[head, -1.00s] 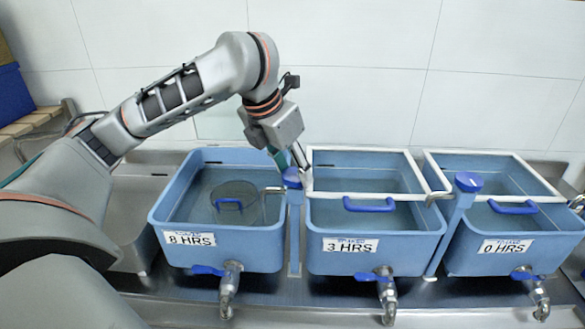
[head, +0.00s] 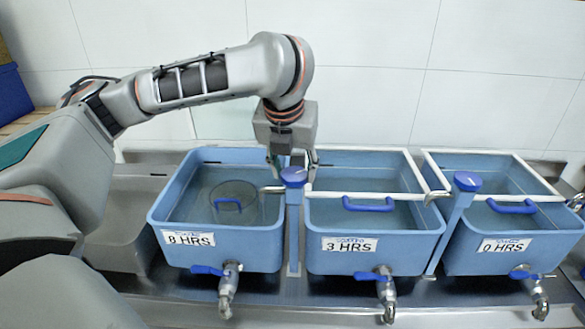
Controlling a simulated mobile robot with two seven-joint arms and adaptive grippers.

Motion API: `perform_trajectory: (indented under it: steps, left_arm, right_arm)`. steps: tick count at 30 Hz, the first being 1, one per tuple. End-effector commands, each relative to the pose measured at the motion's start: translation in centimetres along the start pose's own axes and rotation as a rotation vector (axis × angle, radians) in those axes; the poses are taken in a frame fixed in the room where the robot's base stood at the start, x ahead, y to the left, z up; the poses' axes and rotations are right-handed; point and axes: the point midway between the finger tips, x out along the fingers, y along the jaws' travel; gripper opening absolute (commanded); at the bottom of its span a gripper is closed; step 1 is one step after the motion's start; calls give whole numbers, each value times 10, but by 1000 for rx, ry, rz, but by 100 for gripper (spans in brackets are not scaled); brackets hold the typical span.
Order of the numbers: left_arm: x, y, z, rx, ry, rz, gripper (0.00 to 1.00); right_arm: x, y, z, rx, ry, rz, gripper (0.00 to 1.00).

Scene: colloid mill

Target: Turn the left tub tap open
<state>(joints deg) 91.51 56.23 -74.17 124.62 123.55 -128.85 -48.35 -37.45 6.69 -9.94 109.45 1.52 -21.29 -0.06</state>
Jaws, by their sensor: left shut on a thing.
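The left tub tap is a blue post with a blue knob (head: 293,176) on top and a short metal spout (head: 271,190) pointing left over the 8 HRS tub (head: 222,246). It stands between that tub and the 3 HRS tub (head: 390,255). My left gripper (head: 294,170) points down from above, with one finger on each side of the knob, shut on it. The far side of the knob is hidden by the fingers. My right gripper is not in view.
A similar blue-knobbed post (head: 467,182) stands by the 0 HRS tub (head: 460,250). White frames with blue handles lie on the two right tubs. Blue-levered drain valves (head: 229,275) project from the tub fronts. The tiled wall (head: 370,90) is behind.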

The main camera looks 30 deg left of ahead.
Motion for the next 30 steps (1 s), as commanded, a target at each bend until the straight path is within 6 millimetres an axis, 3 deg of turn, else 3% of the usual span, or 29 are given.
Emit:
perform_trajectory:
  steps: [18,30]
  left_arm:
    - [-1,-5,3,-541,-4,224,20]
    - [1,-7,4,-808,-1,334,20]
  right_arm:
    - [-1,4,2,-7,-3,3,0]
    - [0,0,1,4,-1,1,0]
